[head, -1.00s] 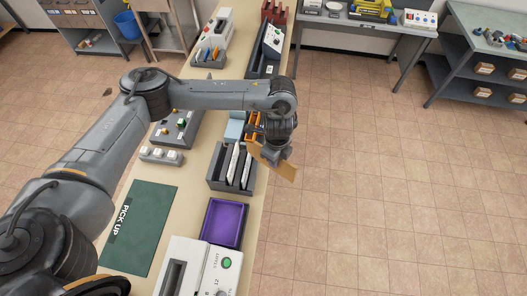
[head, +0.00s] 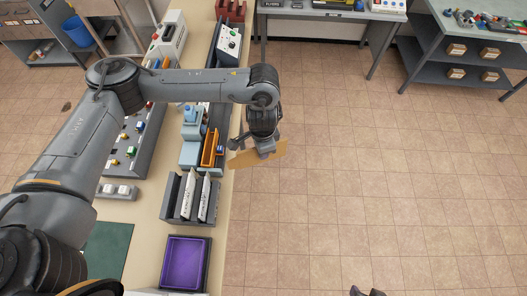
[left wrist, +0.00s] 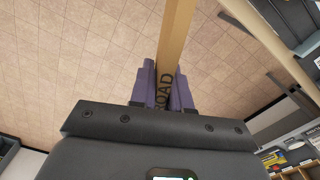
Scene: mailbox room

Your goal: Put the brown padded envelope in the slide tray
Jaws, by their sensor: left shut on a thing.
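The brown padded envelope (head: 243,160) is held by my left gripper (head: 264,152) beyond the right edge of the bench, over the floor. In the left wrist view the envelope (left wrist: 178,30) stands edge-on between the two fingers (left wrist: 165,95), with the letters "ROAD" on it. A shallow purple tray (head: 184,263) in a dark surround lies on the bench, nearer and to the left of the envelope; I cannot tell if it is the slide tray. Dark tips, apparently my right gripper (head: 367,292), just show at the bottom edge; most of it is hidden.
A dark rack (head: 177,198) with white envelopes stands beyond the purple tray. An orange holder (head: 210,148) and a pale blue device (head: 191,130) sit close to the held envelope. A green mat (head: 108,250) lies at left. The tiled floor at right is clear.

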